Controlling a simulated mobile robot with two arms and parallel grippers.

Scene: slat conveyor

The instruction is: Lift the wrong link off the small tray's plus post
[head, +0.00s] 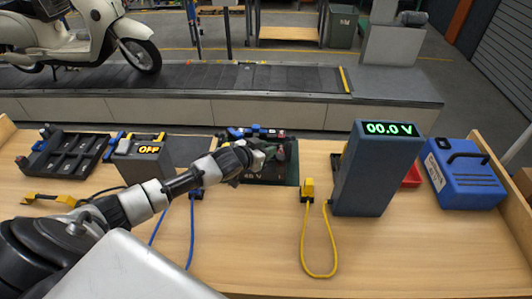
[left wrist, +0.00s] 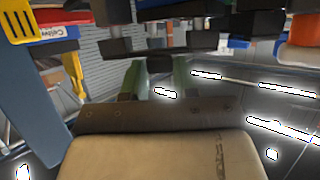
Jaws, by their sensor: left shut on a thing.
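The small tray (head: 262,179) is a dark green tray with "48 V" on its front, at the middle of the bench. A red-topped post (head: 281,152) shows at its right side. My left gripper (head: 269,149) is over the tray, close beside this post. In the left wrist view its two green fingers (left wrist: 158,75) are shut on a dark piece (left wrist: 160,63), which I take to be the link. In the head view the gripper hides most of the link, and I cannot tell whether it still touches the post. My right gripper is not in view.
A tall meter (head: 372,170) reading "00.0 V" stands right of the tray, with a yellow plug (head: 308,188) and cable before it. A box reading "OFF" (head: 146,160) and a slotted black crate (head: 66,153) are left. A blue case (head: 465,178) stands far right. The front bench is mostly clear.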

